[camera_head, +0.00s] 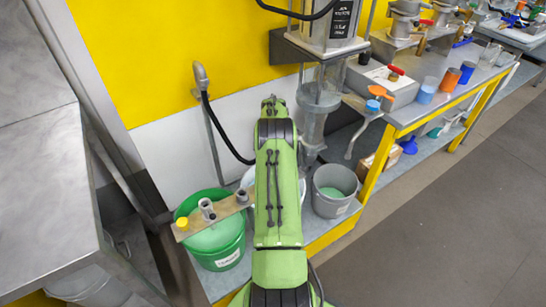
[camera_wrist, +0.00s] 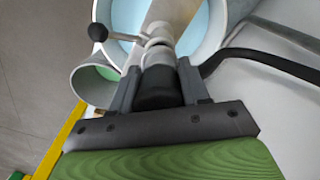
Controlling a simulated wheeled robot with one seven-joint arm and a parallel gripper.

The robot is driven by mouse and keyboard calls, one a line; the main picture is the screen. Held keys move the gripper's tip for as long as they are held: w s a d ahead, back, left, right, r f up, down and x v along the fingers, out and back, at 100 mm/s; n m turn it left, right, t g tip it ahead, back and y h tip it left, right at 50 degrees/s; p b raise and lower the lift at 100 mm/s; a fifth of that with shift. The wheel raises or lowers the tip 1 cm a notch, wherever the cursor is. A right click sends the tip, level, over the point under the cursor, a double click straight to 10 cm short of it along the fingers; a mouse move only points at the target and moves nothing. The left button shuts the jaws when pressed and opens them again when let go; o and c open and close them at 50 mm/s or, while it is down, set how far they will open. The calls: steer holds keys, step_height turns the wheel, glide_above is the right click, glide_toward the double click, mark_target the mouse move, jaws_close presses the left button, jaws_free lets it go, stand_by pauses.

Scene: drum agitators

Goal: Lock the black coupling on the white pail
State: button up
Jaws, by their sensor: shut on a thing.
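The black coupling (camera_wrist: 158,88) sits between the two fingers of my gripper (camera_wrist: 157,70) in the wrist view, and the fingers are shut on it. Light grey collars and a shaft run beyond it. A thin lever with a black ball knob (camera_wrist: 97,32) sticks out to the left there. The white pail (camera_wrist: 224,42), with pale blue content, is behind them, partly hidden by the collars and a beige board. In the head view only a sliver of the white pail (camera_head: 248,178) shows beside my green arm, which hides my gripper and the coupling. I cannot tell whether the coupling is locked.
A green pail (camera_head: 232,262) stands left and a grey pail (camera_head: 330,207) right. The board (camera_head: 222,209) over the green pail carries grey fittings and a yellow cap (camera_head: 183,224). A black hose (camera_wrist: 265,56) curves close by on the right. The bench's yellow leg (camera_head: 378,165) is further right.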

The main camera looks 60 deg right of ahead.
steer(key=shift+f+b, duration=0.8)
steer(key=shift+f, duration=0.35)
steer(key=shift+f, duration=0.35)
steer(key=o, duration=1.4)
steer(key=shift+c, duration=0.5)
step_height(320, 180, up, 10)
steer(key=p, duration=0.6)
steer(key=shift+r, duration=0.15)
